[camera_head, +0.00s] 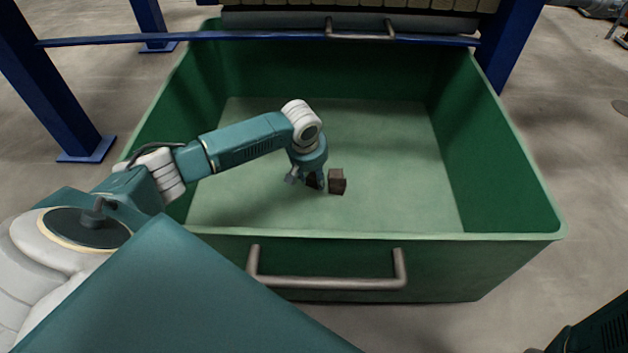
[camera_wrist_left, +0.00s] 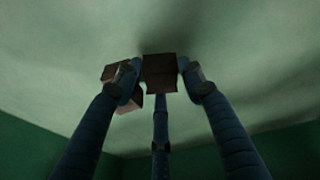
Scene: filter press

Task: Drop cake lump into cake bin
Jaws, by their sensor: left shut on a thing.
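The cake bin (camera_head: 520,200) is a large green open tub. My left gripper (camera_head: 308,182) reaches down inside it, near the middle of the floor. It is shut on a dark brown cake lump (camera_head: 314,181), mostly hidden by the fingers. In the left wrist view this lump (camera_wrist_left: 160,70) sits between the fingertips of my left gripper (camera_wrist_left: 160,82). A second brown cake lump (camera_head: 337,181) is just right of the gripper in the head view. It also shows in the left wrist view (camera_wrist_left: 128,101), partly behind a finger. Whether the held lump touches the floor I cannot tell.
The bin's front wall has a metal handle (camera_head: 325,283), and another handle (camera_head: 360,36) shows at the back. Blue frame posts (camera_head: 55,85) and a blue bar (camera_head: 250,39) stand around the far side. The rest of the bin floor (camera_head: 400,150) is clear.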

